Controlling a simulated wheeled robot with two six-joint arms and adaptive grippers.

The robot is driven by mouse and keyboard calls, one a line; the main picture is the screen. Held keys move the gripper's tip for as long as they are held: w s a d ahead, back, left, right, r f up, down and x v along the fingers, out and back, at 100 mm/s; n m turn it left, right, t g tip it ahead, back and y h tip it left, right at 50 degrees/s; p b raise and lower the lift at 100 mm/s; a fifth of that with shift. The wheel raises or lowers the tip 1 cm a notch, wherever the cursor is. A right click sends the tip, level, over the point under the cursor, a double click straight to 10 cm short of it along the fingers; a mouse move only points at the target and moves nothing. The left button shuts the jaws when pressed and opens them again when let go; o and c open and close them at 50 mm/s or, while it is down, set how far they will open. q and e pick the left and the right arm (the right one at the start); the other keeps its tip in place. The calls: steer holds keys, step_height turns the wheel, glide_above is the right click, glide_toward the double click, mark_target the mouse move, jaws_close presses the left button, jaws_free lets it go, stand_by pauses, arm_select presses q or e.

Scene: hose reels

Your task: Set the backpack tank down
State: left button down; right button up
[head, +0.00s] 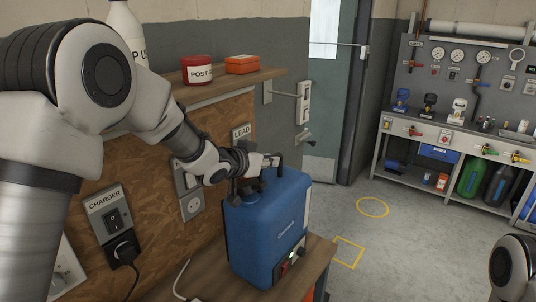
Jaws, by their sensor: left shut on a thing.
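The blue backpack tank (265,238) is upright at the end of a wooden-topped bench (312,272), in the middle of the head view. It has a dark cap and handle on top and a small panel with a red switch low on its front. My left gripper (268,161) is at the top of the tank, shut on its dark handle; the fingers are partly hidden. I cannot tell whether the tank's base touches the bench top. Part of my right arm shows at the lower right, but its gripper is out of view.
A wall shelf (225,82) with a red pot (197,70) and an orange box (242,64) is above the tank. A charger plug (124,250) and cables are at the left. Yellow floor marks (372,207) lie on clear floor; a workbench (455,150) stands beyond.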

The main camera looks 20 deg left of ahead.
arm_select(q)
steer(key=shift+s, duration=0.15)
steer(key=c, duration=1.1)
jaws_free()
steer(key=shift+s+f, duration=0.1)
steer(key=shift+c, duration=0.2)
steer(key=shift+s+a, duration=0.1)
steer(key=shift+s, duration=0.1)
steer(key=b+v, duration=0.3)
steer(key=v, duration=0.8)
steer(key=shift+s+r, duration=0.15)
steer(key=shift+r, duration=0.15)
